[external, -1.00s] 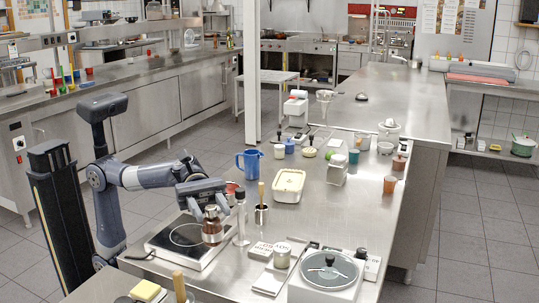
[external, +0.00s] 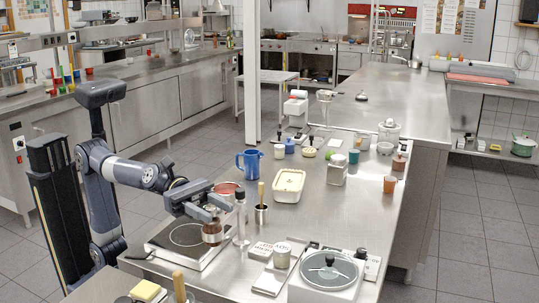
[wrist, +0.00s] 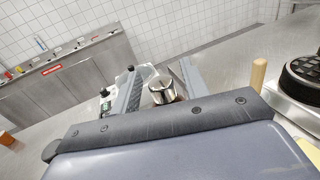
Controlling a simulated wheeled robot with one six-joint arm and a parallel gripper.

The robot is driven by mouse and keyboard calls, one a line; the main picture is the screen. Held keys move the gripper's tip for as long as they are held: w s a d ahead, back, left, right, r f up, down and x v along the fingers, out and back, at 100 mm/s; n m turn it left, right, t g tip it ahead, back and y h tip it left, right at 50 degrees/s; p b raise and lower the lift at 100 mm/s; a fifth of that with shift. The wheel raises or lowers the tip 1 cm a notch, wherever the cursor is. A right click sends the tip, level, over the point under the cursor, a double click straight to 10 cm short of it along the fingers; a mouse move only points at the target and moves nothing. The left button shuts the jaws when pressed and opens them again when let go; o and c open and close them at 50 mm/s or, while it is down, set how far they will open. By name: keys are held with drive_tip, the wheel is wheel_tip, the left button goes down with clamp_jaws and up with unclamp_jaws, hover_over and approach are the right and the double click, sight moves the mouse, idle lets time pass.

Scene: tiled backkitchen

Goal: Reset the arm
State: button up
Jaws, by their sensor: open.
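My gripper (external: 214,212) is over the right part of the hot plate (external: 186,238), its jaws apart. A small brown vessel (external: 212,236) stands upright on the right side of the hot plate, just under and partly behind my gripper, which hides its top. In the wrist view my gripper (wrist: 160,90) shows two grey fingers spread apart. A shiny metal object (wrist: 163,92) shows between them; I cannot tell for sure whether it is the vessel's top or whether a finger touches it.
A clear tall bottle (external: 241,220) stands close right of the gripper. A dark cup with a wooden handle (external: 261,214), a red pot (external: 227,188) and a blue jug (external: 249,162) are near. A round-topped scale (external: 326,272) stands at front right.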

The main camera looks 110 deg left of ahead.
drive_tip(key=shift+d+r+n+t+y+p, duration=0.15)
drive_tip(key=shift+n+y+p, duration=0.5)
drive_tip(key=shift+p, duration=2.5)
drive_tip(key=shift+r+n+t+y+p, duration=0.2)
drive_tip(key=shift+y+p, duration=0.75)
drive_tip(key=shift+p, duration=2.2)
drive_tip(key=shift+f+n+y+p, duration=0.3)
drive_tip(key=shift+n+y+p, duration=0.1)
drive_tip(key=shift+p, duration=0.55)
